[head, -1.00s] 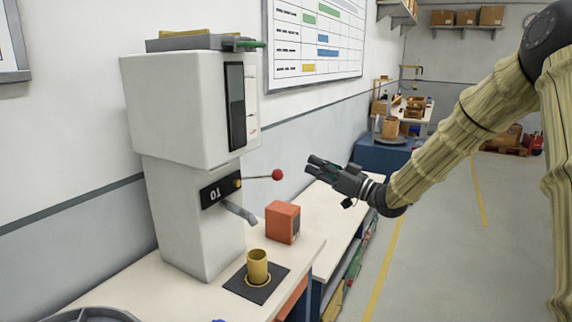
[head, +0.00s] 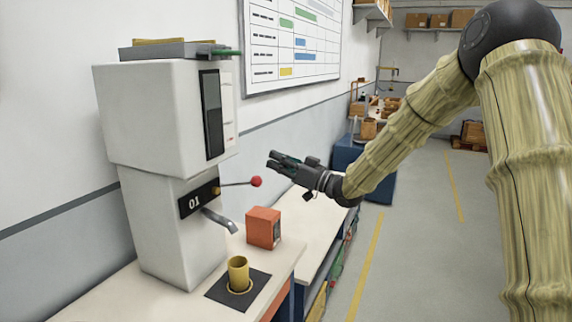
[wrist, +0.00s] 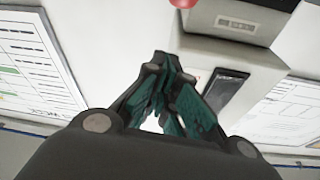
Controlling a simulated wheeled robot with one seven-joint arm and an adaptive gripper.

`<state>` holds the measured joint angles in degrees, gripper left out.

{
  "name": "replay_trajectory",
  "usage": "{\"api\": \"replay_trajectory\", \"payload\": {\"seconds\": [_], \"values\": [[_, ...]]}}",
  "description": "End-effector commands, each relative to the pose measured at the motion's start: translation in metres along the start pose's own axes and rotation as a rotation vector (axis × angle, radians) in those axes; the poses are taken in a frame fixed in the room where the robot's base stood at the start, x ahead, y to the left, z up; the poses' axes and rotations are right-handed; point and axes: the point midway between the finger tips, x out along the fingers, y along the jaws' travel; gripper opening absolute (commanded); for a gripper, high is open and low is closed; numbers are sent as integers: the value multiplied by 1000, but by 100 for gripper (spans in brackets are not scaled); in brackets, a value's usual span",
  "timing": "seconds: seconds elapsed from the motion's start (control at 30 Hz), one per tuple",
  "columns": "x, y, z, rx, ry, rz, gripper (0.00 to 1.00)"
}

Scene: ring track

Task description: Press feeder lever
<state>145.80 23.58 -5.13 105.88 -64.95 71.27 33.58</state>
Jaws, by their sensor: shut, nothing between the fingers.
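The feeder (head: 165,115) is a tall white machine on the bench at the left, with a dark plate marked 01. Its lever (head: 236,184) is a thin rod ending in a red ball (head: 257,181), sticking out to the right, nearly level. The red ball also shows at the top edge of the wrist view (wrist: 183,3). My gripper (head: 271,159) is shut and empty, its tips a little above and right of the ball in the head view, apart from it. In the wrist view its fingertips (wrist: 162,58) are together. A grey spout (head: 220,220) is below the lever.
A yellow cup (head: 238,270) stands on a black mat (head: 222,292) below the spout. An orange box (head: 263,228) sits on the bench to its right. A grey tray (head: 172,51) rests on the feeder's top. The floor to the right is clear.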

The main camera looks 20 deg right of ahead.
Motion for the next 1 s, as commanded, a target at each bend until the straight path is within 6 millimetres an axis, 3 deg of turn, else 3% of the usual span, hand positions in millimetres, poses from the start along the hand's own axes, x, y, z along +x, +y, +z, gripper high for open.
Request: {"api": "replay_trajectory", "payload": {"seconds": [0.27,0.6,1.0], "values": [[47,0,-1,0,-1,0,0],[35,0,33,2,0,0,0],[33,0,38,0,0,0,0]]}}
